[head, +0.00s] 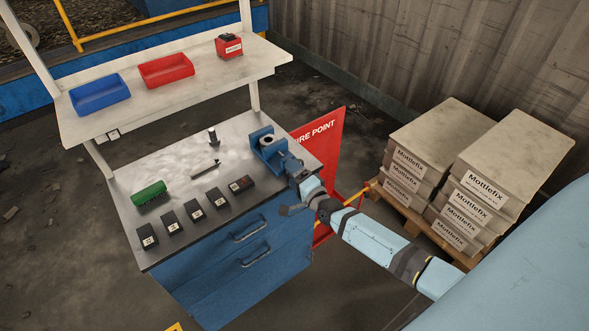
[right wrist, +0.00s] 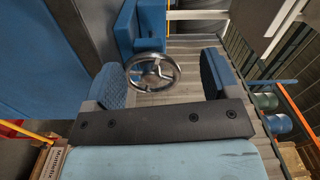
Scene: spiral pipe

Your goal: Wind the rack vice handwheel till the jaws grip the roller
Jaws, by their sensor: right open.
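The blue rack vice (head: 264,150) is fixed at the right end of the workbench. A grey round piece (head: 267,139) shows at its top; I cannot tell whether it is the roller or whether the jaws touch it. In the right wrist view the vice body (right wrist: 142,30) is at the top. Its silver spoked handwheel (right wrist: 153,70) appears between the two blue finger pads of my right gripper (right wrist: 160,64). In the head view my right gripper (head: 293,169) is at the vice's front end. My left gripper is out of view.
The grey bench top (head: 190,160) carries a green item (head: 149,192), several black labelled boxes (head: 195,210) and a small dark upright piece (head: 213,137). A shelf above holds blue and red bins (head: 166,70). A red sign (head: 325,140) and stacked Mottlefix boxes (head: 470,185) stand right.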

